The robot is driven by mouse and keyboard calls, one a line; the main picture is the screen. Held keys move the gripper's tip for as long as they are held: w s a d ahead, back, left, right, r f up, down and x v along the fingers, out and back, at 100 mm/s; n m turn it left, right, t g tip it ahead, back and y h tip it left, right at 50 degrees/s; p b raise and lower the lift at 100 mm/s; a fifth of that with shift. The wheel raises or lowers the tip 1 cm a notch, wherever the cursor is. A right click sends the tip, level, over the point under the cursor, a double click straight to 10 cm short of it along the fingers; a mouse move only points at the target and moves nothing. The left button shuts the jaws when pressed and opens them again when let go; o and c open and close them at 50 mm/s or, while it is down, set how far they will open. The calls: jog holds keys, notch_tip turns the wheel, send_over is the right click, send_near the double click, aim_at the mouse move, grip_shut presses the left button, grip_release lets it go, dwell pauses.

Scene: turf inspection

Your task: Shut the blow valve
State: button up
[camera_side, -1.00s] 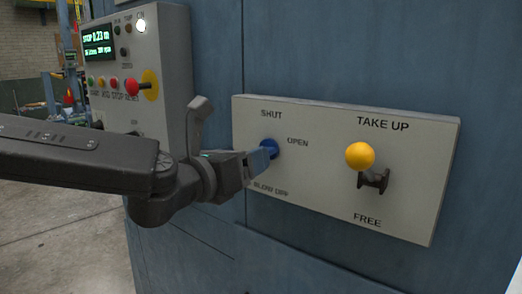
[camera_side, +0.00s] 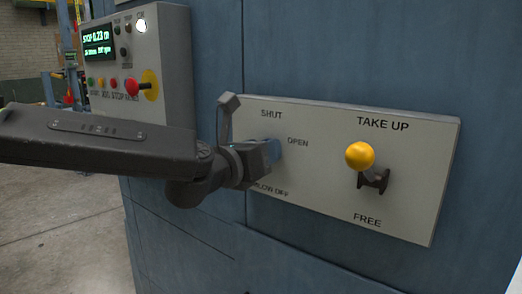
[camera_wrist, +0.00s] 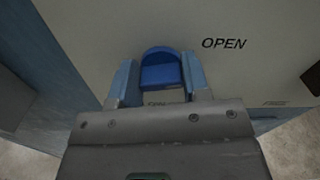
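The blow valve's blue handle (camera_wrist: 161,70) shows in the wrist view between my gripper's two light-blue fingers. In the side view my gripper (camera_side: 272,149) is up against the pale panel (camera_side: 320,190) and hides most of the handle. The fingers of my gripper (camera_wrist: 160,82) stand on either side of the handle, apart, with a gap at least on the left. SHUT is printed above the handle, OPEN to its right and BLOW OFF below. Which mark the handle points at cannot be told.
A yellow ball-ended lever (camera_side: 360,156) stands out to the right of the valve, between TAKE UP and FREE. A control box (camera_side: 150,60) with a green display and coloured buttons is at upper left. The blue wall (camera_side: 350,50) above the panel is clear.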

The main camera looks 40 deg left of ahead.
jog(key=c, duration=0.4)
jog(key=shift+n, duration=0.3)
jog(key=n, duration=0.5)
jog(key=shift+a+f, duration=0.1)
jog(key=n, duration=0.5)
jog(key=shift+a+f+n, duration=0.1)
jog(key=shift+n, duration=0.3)
jog(key=n, duration=0.4)
jog(key=shift+f, duration=0.1)
jog(key=shift+n, duration=0.3)
jog(key=o, duration=0.9)
